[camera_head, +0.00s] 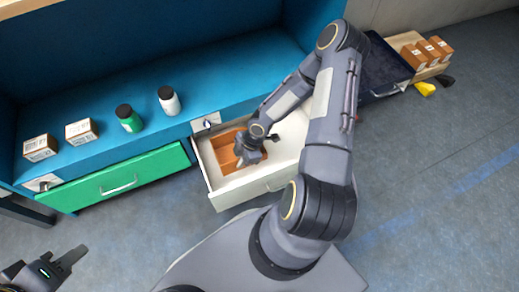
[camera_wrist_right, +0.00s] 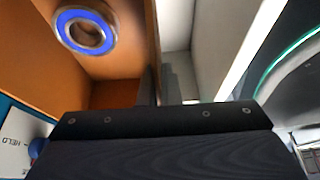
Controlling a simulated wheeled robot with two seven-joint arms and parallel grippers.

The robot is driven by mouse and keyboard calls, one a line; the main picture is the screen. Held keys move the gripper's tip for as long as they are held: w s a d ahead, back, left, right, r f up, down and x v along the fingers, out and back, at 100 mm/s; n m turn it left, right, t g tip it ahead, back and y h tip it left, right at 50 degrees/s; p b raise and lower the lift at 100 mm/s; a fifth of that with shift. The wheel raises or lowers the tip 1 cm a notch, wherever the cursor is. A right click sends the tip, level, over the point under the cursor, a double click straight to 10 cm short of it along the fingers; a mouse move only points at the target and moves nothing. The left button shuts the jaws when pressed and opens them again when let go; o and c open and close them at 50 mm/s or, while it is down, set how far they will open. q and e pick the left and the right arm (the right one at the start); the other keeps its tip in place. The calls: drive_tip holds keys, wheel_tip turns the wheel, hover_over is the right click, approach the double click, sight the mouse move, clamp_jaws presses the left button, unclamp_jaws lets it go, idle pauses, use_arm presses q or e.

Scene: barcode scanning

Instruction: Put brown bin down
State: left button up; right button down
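The brown bin (camera_head: 228,158) sits inside the open white drawer (camera_head: 240,190). My right gripper (camera_head: 246,157) reaches down into the drawer at the bin. In the right wrist view, the bin's wall (camera_wrist_right: 120,20) runs up between the two dark fingers (camera_wrist_right: 155,88), which lie close on either side of it. A blue-rimmed ring (camera_wrist_right: 86,31) shows inside the bin. Whether the bin's underside touches the drawer floor is hidden. My left gripper (camera_head: 73,259) is at the lower left, away from the drawer, and its finger gap is unclear.
Two small boxes (camera_head: 81,130), a green bottle (camera_head: 128,118) and a white bottle (camera_head: 168,100) stand on the blue shelf (camera_head: 225,75). A green drawer (camera_head: 115,180) is left of the white one. A tray with brown boxes (camera_head: 427,52) and a yellow item (camera_head: 425,89) are at upper right.

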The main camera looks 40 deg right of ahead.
drive_tip(key=shift+w+f+b, duration=0.35)
drive_tip(key=shift+f+b, duration=0.1)
drive_tip(key=shift+f, duration=0.45)
wheel_tip(320, 180, down, 9)
drive_tip(key=b, duration=0.4)
drive_tip(key=shift+f+b, duration=0.1)
drive_tip(key=shift+b, duration=0.2)
drive_tip(key=c, duration=1.6)
unclamp_jaws()
drive_tip(key=shift+c, duration=0.2)
